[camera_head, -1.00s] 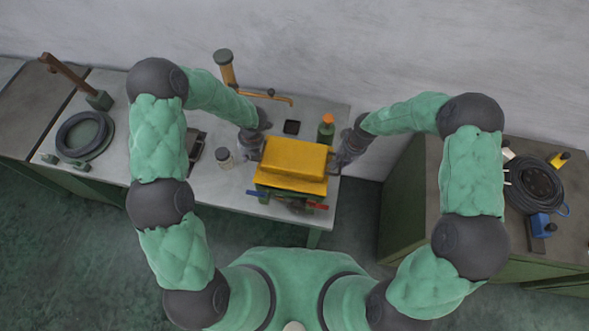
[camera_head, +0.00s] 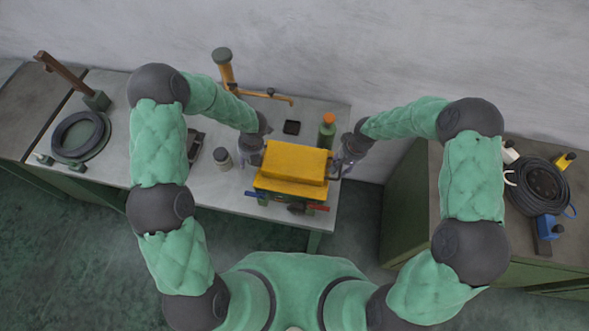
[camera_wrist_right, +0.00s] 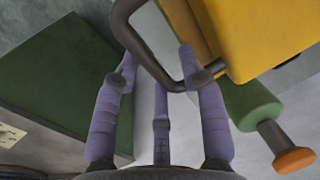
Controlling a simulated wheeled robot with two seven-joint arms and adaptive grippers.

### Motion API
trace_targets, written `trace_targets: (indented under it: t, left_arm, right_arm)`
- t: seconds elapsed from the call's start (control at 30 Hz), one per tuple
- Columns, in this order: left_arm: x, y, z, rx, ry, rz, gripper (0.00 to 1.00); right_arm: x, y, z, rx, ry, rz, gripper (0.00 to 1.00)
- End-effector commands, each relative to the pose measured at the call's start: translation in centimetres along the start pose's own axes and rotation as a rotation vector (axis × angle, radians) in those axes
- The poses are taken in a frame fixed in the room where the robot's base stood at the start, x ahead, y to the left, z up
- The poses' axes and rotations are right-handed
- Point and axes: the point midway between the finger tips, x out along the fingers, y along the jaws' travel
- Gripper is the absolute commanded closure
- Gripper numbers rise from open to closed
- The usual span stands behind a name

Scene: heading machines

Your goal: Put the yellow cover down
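The yellow cover (camera_head: 296,160) sits level over a small green machine on the middle workbench. Its right side and a dark bar handle (camera_wrist_right: 150,55) show in the right wrist view. My right gripper (camera_head: 343,162) is at the cover's right side. In the right wrist view its purple fingers (camera_wrist_right: 160,75) are spread, with the handle passing between them. My left gripper (camera_head: 249,160) is at the cover's left side. Its fingers are too small to read, and the left handle cannot be made out.
A small jar (camera_head: 222,159) stands left of my left gripper. A green cabinet (camera_head: 405,200) stands to the right.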

Motion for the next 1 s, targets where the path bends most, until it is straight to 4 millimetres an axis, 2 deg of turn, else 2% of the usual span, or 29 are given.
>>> trace_targets:
  t: [0.2, 0.33, 0.8, 1.0]
  left_arm:
    - [-0.1, 0.0, 0.1, -0.002, -0.002, 0.0, 0.59]
    - [-1.2, 0.1, 0.2, -0.003, -0.005, 0.001, 0.59]
    - [-9.7, 0.0, 0.1, -0.001, -0.005, -0.001, 0.59]
    - [-11.6, 0.0, 0.1, -0.001, -0.002, 0.0, 0.59]
  right_arm:
    - [0.1, 0.0, 0.1, -0.001, -0.002, 0.001, 0.59]
    - [0.1, 0.0, 0.1, -0.001, -0.003, 0.001, 0.59]
    - [0.1, 0.0, 0.1, -0.001, -0.003, 0.001, 0.59]
    - [0.1, 0.0, 0.1, -0.001, -0.003, 0.001, 0.59]
